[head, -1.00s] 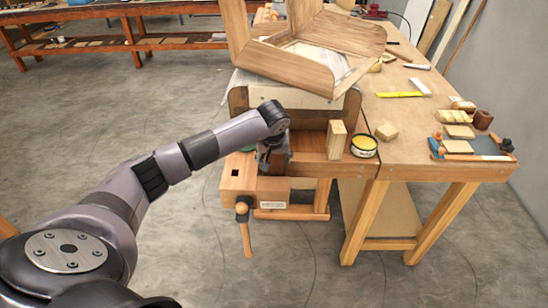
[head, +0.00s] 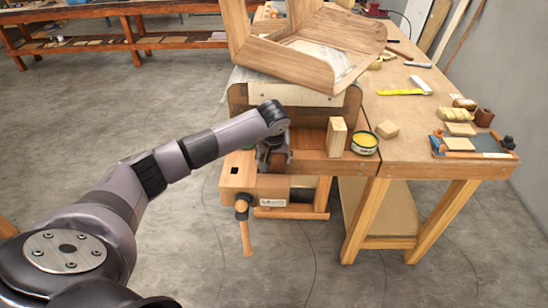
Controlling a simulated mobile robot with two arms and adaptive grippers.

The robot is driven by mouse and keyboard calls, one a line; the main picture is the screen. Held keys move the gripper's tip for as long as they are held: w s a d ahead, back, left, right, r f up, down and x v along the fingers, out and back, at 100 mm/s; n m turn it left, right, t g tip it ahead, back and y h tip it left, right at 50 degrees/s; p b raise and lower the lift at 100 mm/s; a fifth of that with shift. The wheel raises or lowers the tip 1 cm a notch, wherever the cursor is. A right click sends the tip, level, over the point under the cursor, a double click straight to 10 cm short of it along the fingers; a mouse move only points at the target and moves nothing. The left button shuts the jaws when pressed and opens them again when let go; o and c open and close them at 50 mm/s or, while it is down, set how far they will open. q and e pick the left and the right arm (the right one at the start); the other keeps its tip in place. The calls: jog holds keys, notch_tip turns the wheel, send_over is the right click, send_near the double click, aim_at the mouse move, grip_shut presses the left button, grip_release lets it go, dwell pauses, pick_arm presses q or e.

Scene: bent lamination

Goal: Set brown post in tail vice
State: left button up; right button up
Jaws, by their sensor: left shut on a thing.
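The tail vice (head: 239,178) is a light wooden block with a dark square hole on top, at the left front corner of the workbench. Its screw and hanging wooden handle (head: 245,232) show below its front. My left gripper (head: 274,165) points down over the vice area, at the right of the block with the hole. It is shut on the brown post (head: 279,161), of which only a small dark brown part shows between the fingers. The post's lower end is hidden, so I cannot tell whether it is seated in the vice. My right gripper is not in view.
A light wooden block (head: 337,137) stands upright right of my gripper, beside a round yellow tin (head: 364,142). A large angled wooden assembly (head: 313,50) sits behind. A blue tray (head: 468,147) with small tools lies at the right. Open floor is at the left.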

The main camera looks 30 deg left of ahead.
pick_arm(q)
jog(key=shift+f+b, duration=1.7)
dwell(1.5)
jog(key=o, duration=1.4)
jog(key=shift+f, duration=0.1)
jog(key=shift+a, duration=0.1)
jog(key=shift+c, duration=0.9)
jog(key=shift+o, duration=0.6)
jog(key=shift+a, duration=0.1)
jog(key=shift+o, duration=0.5)
